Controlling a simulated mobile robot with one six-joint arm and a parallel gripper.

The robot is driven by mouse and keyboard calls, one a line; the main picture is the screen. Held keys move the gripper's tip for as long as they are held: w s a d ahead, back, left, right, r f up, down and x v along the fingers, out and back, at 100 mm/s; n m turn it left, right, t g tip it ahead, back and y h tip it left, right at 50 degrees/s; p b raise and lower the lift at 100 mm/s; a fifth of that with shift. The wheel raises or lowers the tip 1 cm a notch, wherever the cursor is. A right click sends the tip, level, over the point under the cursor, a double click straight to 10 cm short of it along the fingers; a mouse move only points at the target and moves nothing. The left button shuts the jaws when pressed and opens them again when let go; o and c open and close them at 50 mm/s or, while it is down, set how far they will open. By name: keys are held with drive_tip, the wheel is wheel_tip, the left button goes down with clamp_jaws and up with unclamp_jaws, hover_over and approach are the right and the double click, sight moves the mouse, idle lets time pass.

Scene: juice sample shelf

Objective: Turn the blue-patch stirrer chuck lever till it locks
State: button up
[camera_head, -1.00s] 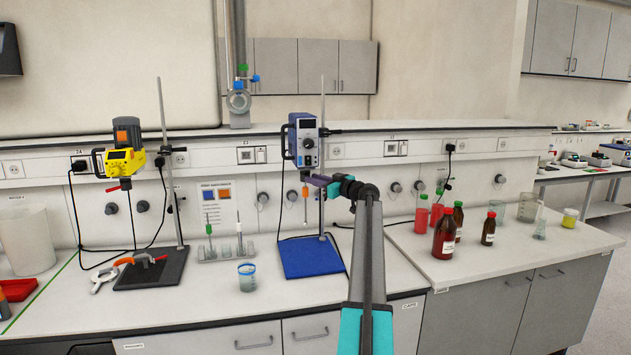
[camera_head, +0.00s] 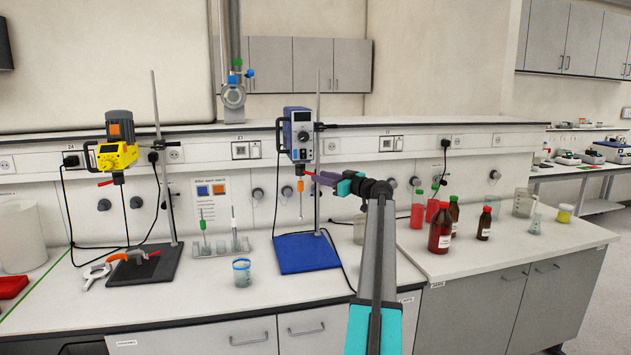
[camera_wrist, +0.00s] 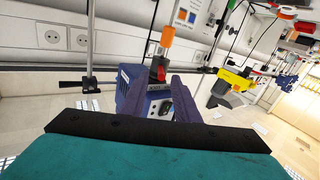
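The blue stirrer (camera_head: 301,135) hangs on a stand above a blue base plate (camera_head: 306,253). Its chuck has a red lever (camera_head: 310,173) pointing right toward my arm, above an orange piece (camera_head: 300,186) on the shaft. My gripper (camera_head: 322,178) is level with the lever, just right of the chuck. In the wrist view the purple fingers (camera_wrist: 160,87) stand apart, with the blue housing (camera_wrist: 156,103) visible between them. The red lever (camera_wrist: 160,70) shows at the gap between the fingertips; I cannot tell whether either finger touches it.
A yellow stirrer (camera_head: 117,154) with its own red lever stands at left. Brown bottles (camera_head: 440,231) stand at right. A stand rod (camera_head: 317,90) rises behind the stirrer.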

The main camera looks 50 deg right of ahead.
drive_tip(key=s+b, duration=0.2)
drive_tip(key=s, duration=0.4)
drive_tip(key=shift+s+a, duration=0.3)
drive_tip(key=shift+s, duration=0.1)
